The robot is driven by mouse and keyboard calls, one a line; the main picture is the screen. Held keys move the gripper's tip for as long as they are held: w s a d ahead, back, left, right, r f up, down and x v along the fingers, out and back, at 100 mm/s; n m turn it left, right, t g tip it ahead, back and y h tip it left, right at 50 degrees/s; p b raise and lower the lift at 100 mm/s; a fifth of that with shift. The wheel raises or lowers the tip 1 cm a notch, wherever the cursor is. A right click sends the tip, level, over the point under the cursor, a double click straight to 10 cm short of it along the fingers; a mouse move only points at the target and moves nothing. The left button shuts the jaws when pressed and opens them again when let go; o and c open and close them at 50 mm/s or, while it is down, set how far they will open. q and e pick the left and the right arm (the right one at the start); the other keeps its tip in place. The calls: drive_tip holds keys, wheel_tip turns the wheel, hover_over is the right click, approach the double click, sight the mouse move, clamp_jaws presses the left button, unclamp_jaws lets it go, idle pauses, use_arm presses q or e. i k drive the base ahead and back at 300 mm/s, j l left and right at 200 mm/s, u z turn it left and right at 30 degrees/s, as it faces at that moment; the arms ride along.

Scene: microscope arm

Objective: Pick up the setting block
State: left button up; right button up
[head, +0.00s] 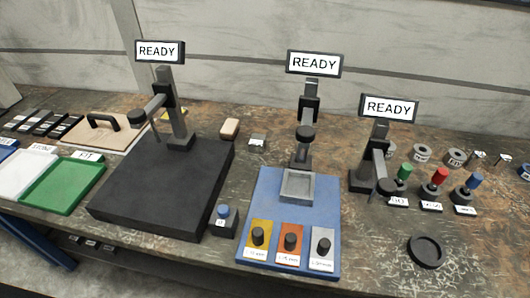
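No label I can read marks the setting block. Two small loose blocks lie on the back middle of the workbench. One is a tan, rounded block (230,127) just right of the left microscope arm. The other is a small grey block (257,140) a little to its right, with a paler top. I cannot tell which of them, if either, is the setting block. Neither of my grippers shows in the head view.
A black plate (150,190) carries the left stand (178,115). A blue board (275,205) holds a grey tray (297,186) and three knobs. A right stand (377,155), coloured knobs and a black dish (426,251) are at right. A green tray (65,187) lies left.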

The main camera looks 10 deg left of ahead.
sight(257, 144)
drive_tip(key=k+l+u, duration=0.1)
drive_tip(key=k+l, duration=0.3)
drive_tip(key=l, duration=0.15)
drive_tip(key=k+l, duration=0.4)
drive_tip(key=l, duration=0.15)
drive_tip(key=l+u, duration=0.05)
